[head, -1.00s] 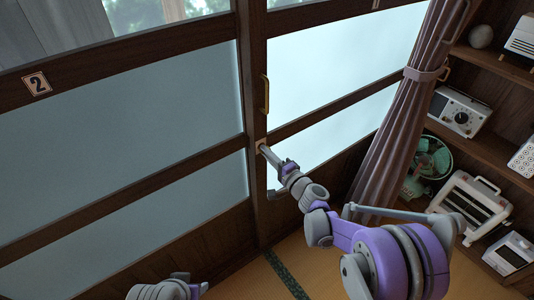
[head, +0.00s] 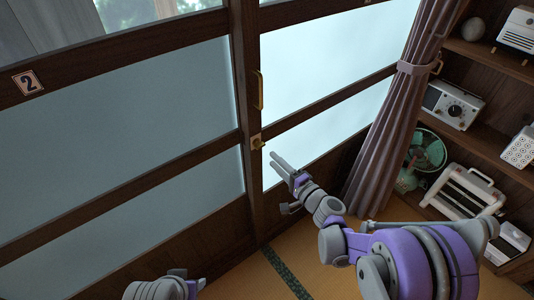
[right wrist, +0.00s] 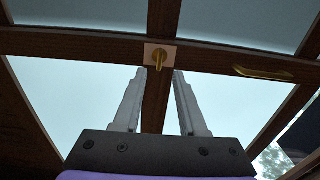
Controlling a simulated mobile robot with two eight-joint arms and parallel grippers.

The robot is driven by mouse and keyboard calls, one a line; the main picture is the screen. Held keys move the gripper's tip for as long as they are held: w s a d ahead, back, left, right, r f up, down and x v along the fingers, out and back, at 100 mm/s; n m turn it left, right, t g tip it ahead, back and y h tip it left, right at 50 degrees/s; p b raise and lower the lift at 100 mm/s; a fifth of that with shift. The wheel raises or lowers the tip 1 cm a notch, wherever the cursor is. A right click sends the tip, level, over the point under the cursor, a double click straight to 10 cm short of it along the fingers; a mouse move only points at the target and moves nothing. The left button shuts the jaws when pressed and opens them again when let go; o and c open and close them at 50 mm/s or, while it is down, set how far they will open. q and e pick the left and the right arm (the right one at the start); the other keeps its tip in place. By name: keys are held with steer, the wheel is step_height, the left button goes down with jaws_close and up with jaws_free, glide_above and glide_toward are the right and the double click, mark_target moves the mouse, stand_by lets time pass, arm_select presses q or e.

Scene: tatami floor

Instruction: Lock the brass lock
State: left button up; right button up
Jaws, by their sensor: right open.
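The brass lock (head: 257,141) sits on the dark wooden stile where the sliding door panels meet, below a long brass handle (head: 260,91). In the right wrist view the lock (right wrist: 160,57) shows as a brass knob on a pale square plate, its knob pointing along the stile. My right gripper (head: 276,158) is open and empty, a little to the right of and below the lock, apart from it. In the right wrist view its two fingers (right wrist: 157,72) point toward the lock without touching it. My left gripper (head: 188,282) shows only partly at the bottom edge; its jaws are unclear.
Frosted glass door panels (head: 120,120) fill the left and middle. A purple curtain (head: 393,130) hangs to the right. Shelves with a radio (head: 453,104), a green fan (head: 426,150) and a heater (head: 465,192) stand at the far right. Tatami floor (head: 330,255) lies below.

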steer(key=v, duration=0.3)
steer(key=shift+s+d, duration=0.1)
stand_by(0.4)
steer(key=s+a+n+g+h, duration=0.1)
steer(key=s+n+g+h, duration=0.2)
steer(key=s+n+g, duration=0.75)
steer(key=s+d+f+h, duration=0.2)
steer(key=s+d+h, duration=0.3)
steer(key=s, duration=0.5)
steer(key=s+d+f+h, duration=0.2)
steer(key=s+d, duration=0.5)
steer(key=s, duration=0.3)
step_height(320, 180, up, 15)
steer(key=w+t+p, duration=0.1)
steer(key=p, duration=1.2)
steer(key=shift+w+d+f+h, duration=0.2)
steer(key=shift+w+h, duration=0.1)
steer(key=shift+w, duration=0.1)
